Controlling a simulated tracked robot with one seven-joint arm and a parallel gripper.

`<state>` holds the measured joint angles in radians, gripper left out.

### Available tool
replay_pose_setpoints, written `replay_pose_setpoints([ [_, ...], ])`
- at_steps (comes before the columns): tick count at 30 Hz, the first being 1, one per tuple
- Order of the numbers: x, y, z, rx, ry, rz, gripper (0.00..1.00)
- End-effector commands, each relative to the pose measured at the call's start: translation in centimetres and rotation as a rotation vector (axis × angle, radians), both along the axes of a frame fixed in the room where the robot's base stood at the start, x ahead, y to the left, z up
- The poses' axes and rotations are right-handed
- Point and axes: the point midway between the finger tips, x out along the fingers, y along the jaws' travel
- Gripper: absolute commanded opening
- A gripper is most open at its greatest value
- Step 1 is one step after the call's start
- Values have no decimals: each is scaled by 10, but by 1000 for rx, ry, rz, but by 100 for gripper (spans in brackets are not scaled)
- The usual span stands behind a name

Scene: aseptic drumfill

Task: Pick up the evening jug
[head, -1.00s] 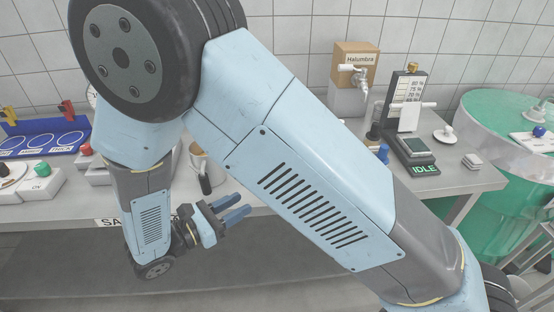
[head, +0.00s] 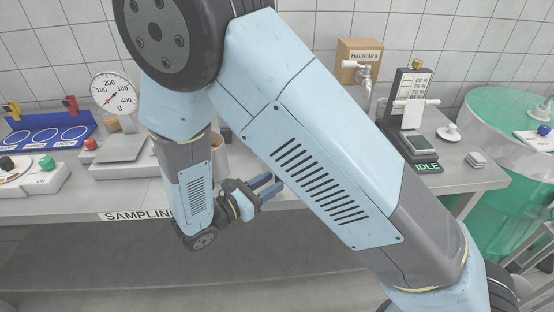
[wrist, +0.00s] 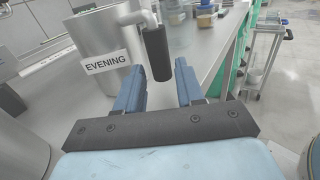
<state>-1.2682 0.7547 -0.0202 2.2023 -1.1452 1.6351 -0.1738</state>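The evening jug (wrist: 101,40) is a grey metal vessel with a white EVENING label, upright on the bench at the left of the wrist view. Its dark handle (wrist: 157,55) hangs from a light bracket on the jug's right side. My gripper (wrist: 159,66) is open, its two blue fingers pointing toward the handle. The handle appears in the gap between the fingertips, slightly beyond them; I see no contact. In the head view my gripper (head: 273,187) is at the bench's front edge.
Another metal cylinder (wrist: 20,150) is at the wrist view's lower left. A green drum (head: 500,130) stands at right.

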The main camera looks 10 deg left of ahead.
Motion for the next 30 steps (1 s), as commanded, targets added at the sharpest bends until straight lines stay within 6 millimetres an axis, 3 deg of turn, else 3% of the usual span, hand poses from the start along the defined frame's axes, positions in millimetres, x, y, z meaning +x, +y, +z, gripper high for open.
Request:
replay_pose_setpoints([
  [7,25,-23,2,0,0,-2,38],
  [16,29,-27,2,0,0,-1,37],
  [27,29,-27,2,0,0,0,1],
  [30,29,-27,2,0,0,0,0],
])
